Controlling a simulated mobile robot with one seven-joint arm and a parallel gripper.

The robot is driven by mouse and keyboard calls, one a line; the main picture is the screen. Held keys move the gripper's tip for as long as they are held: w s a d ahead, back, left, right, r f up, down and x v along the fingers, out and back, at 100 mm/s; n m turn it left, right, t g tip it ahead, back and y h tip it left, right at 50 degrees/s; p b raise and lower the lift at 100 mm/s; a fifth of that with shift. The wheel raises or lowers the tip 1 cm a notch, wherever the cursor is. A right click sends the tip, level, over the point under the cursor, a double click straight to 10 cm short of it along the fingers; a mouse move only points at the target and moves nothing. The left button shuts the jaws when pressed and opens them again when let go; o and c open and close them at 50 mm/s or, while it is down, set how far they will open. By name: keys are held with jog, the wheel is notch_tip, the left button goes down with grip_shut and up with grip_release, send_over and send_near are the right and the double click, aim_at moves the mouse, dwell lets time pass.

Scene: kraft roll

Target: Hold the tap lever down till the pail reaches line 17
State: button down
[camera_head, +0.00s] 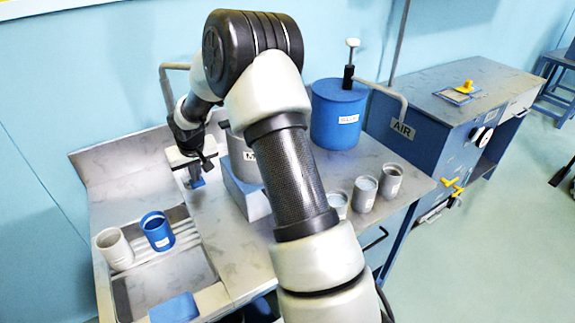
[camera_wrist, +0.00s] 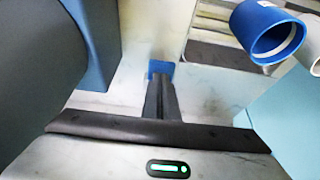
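A blue pail (camera_head: 158,233) with a white label stands on the slatted rack in the sink. It also shows in the wrist view (camera_wrist: 262,38), and no line marks or water level can be read. A grey tap pipe (camera_head: 172,66) stands by the back wall, partly behind my arm.
A grey pail (camera_head: 114,248) stands left of the blue pail. A blue drum (camera_head: 338,118) with a pump and spout, a grey container (camera_head: 242,160), and grey cups (camera_head: 365,192) stand to the right. My arm hides part of the bench.

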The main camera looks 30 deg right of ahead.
jog(key=shift+f+b, duration=0.85)
jog(key=shift+f, duration=0.35)
jog(key=shift+r, duration=0.1)
jog(key=shift+r, duration=0.1)
notch_tip(320, 180, up, 8)
jog(key=p, duration=0.4)
jog(key=shift+f+p, duration=0.25)
jog(key=shift+p, duration=0.1)
